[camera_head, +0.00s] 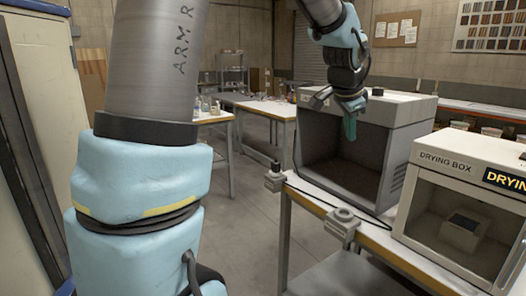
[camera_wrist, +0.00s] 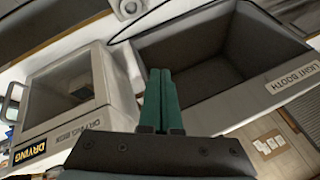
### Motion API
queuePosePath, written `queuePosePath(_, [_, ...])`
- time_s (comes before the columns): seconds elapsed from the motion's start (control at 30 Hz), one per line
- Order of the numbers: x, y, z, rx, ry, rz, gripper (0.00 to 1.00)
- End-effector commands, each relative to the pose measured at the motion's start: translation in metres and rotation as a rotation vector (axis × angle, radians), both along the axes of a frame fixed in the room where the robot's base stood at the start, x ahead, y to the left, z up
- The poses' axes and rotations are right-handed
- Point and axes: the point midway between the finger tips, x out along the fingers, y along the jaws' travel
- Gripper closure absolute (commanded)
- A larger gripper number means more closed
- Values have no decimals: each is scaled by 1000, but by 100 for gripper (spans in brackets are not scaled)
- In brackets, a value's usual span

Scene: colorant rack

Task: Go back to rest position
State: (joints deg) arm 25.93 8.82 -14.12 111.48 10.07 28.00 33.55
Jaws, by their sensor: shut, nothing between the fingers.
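My gripper (camera_head: 350,127) hangs at the end of my arm in front of the open light booth, fingers pointing down in the head view. In the wrist view its two green fingers (camera_wrist: 161,98) lie side by side, shut, with nothing held. The light booth (camera_head: 412,108) is a grey box with an open front, and it also shows in the wrist view (camera_wrist: 285,82). I cannot tell from these views whether the fingertips reach inside its opening.
The white drying box (camera_head: 440,160) stands right of the booth on the same bench (camera_head: 315,200). It also shows in the wrist view (camera_wrist: 110,112). Clamp-like fixtures (camera_head: 342,226) sit on the bench's front edge. Another table (camera_head: 265,107) stands behind. The floor (camera_head: 245,220) between is clear.

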Motion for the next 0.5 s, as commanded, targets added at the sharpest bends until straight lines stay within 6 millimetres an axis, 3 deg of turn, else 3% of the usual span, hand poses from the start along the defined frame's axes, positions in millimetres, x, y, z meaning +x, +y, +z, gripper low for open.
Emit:
queuePosePath(0.03, [1,37,-19,0,52,108,100])
queuePosePath(0.17, [-12,120,-63,-24,180,392,100])
queuePosePath(0.3, [-46,203,-106,-58,310,718,100])
queuePosePath(0.4, [-77,249,-130,-85,388,930,100])
queuePosePath(0.5, [-105,279,-146,-108,445,1096,100])
